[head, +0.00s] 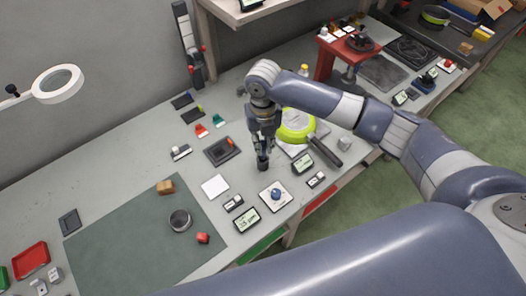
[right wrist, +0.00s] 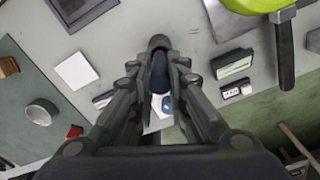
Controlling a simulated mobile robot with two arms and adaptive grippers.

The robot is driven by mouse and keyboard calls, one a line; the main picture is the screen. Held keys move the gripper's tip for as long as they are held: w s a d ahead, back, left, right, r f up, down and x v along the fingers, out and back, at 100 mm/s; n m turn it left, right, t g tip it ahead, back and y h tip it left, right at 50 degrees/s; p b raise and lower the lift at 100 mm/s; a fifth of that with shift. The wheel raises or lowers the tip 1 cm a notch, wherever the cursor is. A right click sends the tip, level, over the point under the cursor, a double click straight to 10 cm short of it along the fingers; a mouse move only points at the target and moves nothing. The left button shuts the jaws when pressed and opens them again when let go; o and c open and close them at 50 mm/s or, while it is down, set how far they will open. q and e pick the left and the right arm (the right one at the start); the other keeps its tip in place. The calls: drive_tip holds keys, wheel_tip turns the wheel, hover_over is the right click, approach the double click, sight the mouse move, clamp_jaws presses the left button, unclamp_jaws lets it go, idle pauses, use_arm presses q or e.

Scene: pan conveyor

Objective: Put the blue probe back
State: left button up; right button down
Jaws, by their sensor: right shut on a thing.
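My right gripper (head: 262,150) points down over the middle of the grey bench. In the right wrist view, its fingers (right wrist: 158,82) are shut on a dark blue piece with a black end, which looks like the blue probe (right wrist: 159,70). In the head view the dark lower end of the held piece (head: 262,163) shows just under the fingers; whether it touches the bench I cannot tell. A blue ball on a white square plate (head: 267,203) stands in front of the gripper. My left gripper is in neither view.
A lime-green pan (head: 292,130) lies right beside the gripper, handle toward the front. A dark pad (head: 212,155) and a white square (head: 215,186) lie to the left. Small displays (head: 247,220) stand near the front edge. The green mat (head: 120,245) has much bare room.

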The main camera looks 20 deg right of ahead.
sight(263, 152)
wheel_tip(263, 152, down, 4)
drive_tip(key=shift+p, duration=0.5)
drive_tip(key=shift+f, duration=0.45)
drive_tip(key=shift+f, duration=0.1)
drive_tip(key=c, duration=1.6)
unclamp_jaws()
drive_tip(key=shift+o, duration=0.2)
